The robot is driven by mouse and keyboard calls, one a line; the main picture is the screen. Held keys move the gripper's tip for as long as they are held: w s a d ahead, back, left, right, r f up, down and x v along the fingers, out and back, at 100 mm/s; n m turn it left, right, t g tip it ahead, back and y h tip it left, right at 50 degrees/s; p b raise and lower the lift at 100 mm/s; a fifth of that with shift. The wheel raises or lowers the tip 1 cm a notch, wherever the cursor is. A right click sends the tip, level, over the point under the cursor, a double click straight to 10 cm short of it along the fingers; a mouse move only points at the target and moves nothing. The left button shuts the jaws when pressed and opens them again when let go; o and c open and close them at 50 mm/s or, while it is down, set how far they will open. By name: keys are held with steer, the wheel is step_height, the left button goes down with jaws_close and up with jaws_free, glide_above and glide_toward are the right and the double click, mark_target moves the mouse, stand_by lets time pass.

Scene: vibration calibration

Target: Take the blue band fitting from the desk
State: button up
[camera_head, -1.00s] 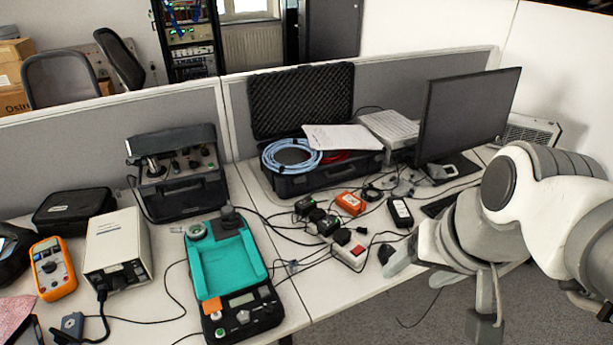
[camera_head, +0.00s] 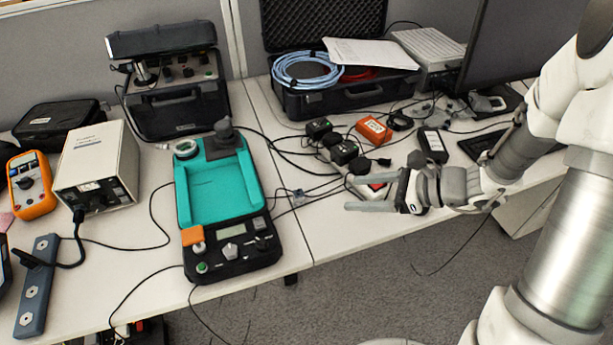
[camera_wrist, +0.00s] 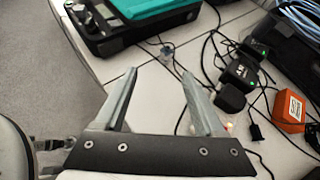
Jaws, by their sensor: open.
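A small pale, bluish fitting (camera_head: 297,196) lies on the white desk (camera_head: 330,235), just right of the turquoise-topped calibrator. It is too small to make out a band clearly. In the wrist view the fitting (camera_wrist: 167,50) lies beyond the fingertips, roughly in line with the space between them. My gripper (camera_head: 374,194) is over the desk's front part, to the right of the fitting and apart from it. In the wrist view my gripper (camera_wrist: 156,72) is open with nothing between its fingers.
The calibrator (camera_head: 218,235) stands left of the fitting. Black cables run around the fitting. Black adapters (camera_head: 343,152), an orange box (camera_head: 373,131) and a power strip (camera_head: 376,190) lie right of it. An open case (camera_head: 330,99) stands behind. The desk's front edge is close.

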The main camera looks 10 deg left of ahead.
step_height(320, 180, down, 2)
steer(key=m, duration=0.1)
steer(key=b, duration=0.3)
glide_toward(299, 193)
steer(key=shift+t, duration=0.3)
steer(key=x, duration=0.3)
steer(key=s+x, duration=0.1)
steer(key=x, duration=0.1)
steer(key=shift+a+f, duration=0.1)
steer(key=shift+f, duration=0.15)
steer(key=b+x, duration=0.2)
steer(key=x, duration=0.3)
steer(key=shift+w+f, duration=0.2)
jaws_close()
